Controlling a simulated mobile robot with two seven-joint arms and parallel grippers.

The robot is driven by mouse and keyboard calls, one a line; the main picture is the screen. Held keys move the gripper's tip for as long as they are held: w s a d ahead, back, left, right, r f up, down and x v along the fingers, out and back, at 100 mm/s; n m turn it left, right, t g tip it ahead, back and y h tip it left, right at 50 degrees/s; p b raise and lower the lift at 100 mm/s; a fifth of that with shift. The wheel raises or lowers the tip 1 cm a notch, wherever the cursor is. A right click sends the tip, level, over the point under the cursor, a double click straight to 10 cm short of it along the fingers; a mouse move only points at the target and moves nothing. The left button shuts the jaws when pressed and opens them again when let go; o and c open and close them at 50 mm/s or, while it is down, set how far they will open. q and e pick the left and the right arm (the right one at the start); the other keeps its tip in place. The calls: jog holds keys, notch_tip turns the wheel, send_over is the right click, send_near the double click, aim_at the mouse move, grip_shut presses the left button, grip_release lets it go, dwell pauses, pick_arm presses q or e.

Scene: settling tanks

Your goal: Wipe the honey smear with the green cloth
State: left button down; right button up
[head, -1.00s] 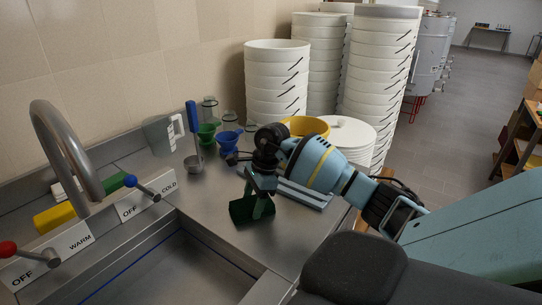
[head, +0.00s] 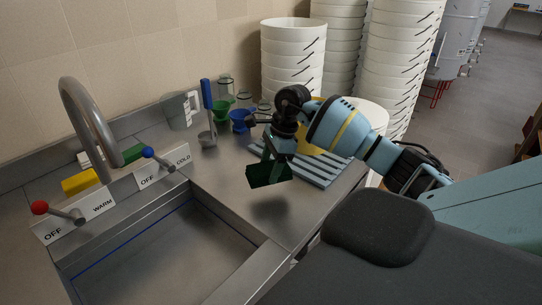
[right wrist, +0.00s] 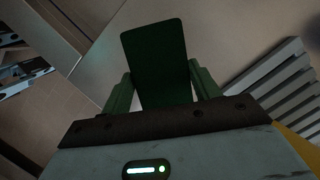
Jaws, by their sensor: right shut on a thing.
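My right gripper (head: 270,158) is shut on the dark green cloth (head: 268,176), which hangs below its fingers over the steel counter. A dark, soft-edged patch, apparently a shadow, shows on the counter below the cloth, with a gap between, so the cloth looks raised off the surface. In the right wrist view the cloth (right wrist: 155,55) is a flat dark green piece between the two green fingers. I cannot make out the honey smear in either view. My left gripper is not in view.
A grey slatted rack (head: 312,174) lies right of the cloth. The sink (head: 170,250) is at front left, with a tap (head: 88,110). A blue-handled ladle (head: 207,112), green funnel (head: 222,108) and blue funnel (head: 240,122) stand behind. White bucket stacks (head: 292,65) rise at the back.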

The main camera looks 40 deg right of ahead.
jog(key=shift+w+r+p, duration=0.1)
jog(key=shift+r+p, duration=0.25)
jog(key=shift+r, duration=0.8)
